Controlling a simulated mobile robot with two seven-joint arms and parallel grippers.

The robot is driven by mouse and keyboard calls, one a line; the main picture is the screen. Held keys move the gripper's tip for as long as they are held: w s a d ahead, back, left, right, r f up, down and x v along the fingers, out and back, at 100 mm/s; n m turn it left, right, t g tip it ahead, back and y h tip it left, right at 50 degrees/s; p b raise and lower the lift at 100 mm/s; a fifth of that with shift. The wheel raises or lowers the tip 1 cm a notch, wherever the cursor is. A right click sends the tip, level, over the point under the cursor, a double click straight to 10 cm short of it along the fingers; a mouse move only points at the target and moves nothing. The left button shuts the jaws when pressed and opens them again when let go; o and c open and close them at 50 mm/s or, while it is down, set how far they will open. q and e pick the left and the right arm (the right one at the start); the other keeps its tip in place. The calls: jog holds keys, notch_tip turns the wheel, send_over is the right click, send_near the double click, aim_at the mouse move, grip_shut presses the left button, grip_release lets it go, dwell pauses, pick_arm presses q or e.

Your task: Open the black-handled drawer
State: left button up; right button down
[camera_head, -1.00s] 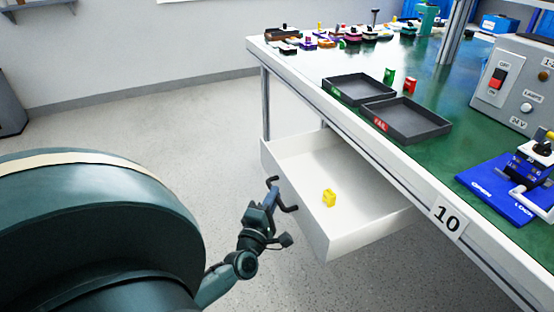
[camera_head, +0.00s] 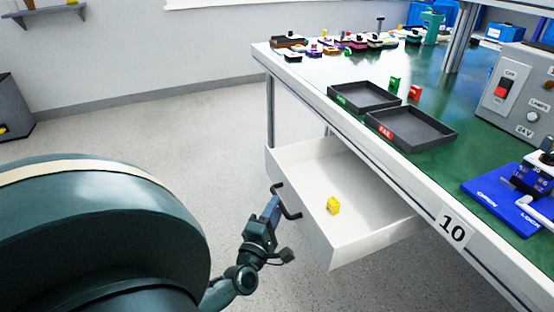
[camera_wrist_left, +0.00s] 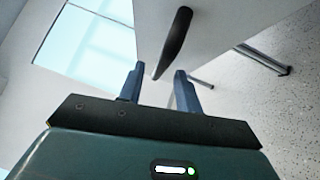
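The white drawer (camera_head: 372,240) under the workbench stands pulled well out, with its inside showing. Its black bar handle (camera_head: 289,214) is on the front face and also shows in the wrist view (camera_wrist_left: 175,42). My left gripper (camera_head: 274,207) is at the handle, just outside the drawer front. In the wrist view my left gripper (camera_wrist_left: 157,80) has its two blue fingers apart, with the lower end of the handle between their tips and gaps beside it. A yellow block (camera_head: 333,206) lies inside the drawer. My right gripper is not in view.
The green-topped workbench (camera_head: 452,180) carries two black trays (camera_head: 413,140), a grey control box (camera_head: 520,88) and a blue fixture (camera_head: 492,195) at the right. Several small parts stand at the back. The floor (camera_head: 150,125) left of the drawer is clear.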

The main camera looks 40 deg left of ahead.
pick_arm(q)
jog(key=v, duration=1.1)
jog(key=shift+s, duration=0.2)
jog(key=shift+d, duration=0.15)
